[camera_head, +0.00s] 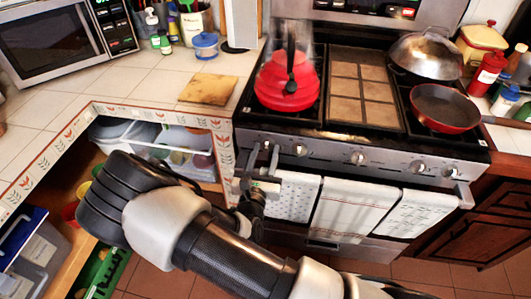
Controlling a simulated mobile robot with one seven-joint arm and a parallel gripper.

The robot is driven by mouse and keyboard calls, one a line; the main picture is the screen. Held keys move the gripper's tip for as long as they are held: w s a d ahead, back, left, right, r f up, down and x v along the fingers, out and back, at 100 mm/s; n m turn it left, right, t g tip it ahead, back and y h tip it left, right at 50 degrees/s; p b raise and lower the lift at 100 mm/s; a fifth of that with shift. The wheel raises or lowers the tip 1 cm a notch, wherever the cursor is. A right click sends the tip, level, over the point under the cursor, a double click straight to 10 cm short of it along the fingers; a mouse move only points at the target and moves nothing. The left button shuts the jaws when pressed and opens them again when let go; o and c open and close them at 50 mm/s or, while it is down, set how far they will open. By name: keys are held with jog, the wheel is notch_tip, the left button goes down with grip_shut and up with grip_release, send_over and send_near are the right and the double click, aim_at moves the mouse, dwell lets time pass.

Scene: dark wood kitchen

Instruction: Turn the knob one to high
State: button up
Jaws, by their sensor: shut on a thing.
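The silver stove front (330,152) carries a row of round knobs. Visible ones are the second knob (299,150), a middle knob (357,158) and two knobs at the right, one of them the right knob (416,167). My gripper (264,152) is at the left end of this row, with its two fingers pointing up at the panel. It is shut on the leftmost knob, which is mostly hidden between the fingers. The knob's pointer and markings cannot be read from here.
A red kettle (287,82) stands on the left burner, above my gripper. A red pan (445,107) and a covered wok (427,55) sit at the right. Towels (342,210) hang on the oven handle below. An open cabinet (150,165) lies left of my arm.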

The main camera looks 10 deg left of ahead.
jog(key=n+p, duration=0.2)
jog(key=n, duration=0.1)
jog(key=shift+r+p, duration=0.1)
jog(key=shift+p, duration=0.3)
jog(key=n+p, duration=0.2)
jog(key=n, duration=0.3)
jog(key=shift+a+n, duration=0.1)
jog(key=shift+n, duration=0.3)
jog(key=shift+f, duration=0.2)
jog(key=o, duration=1)
jog(key=shift+o, duration=0.2)
jog(key=s, duration=1.7)
jog(key=shift+s+a, duration=0.25)
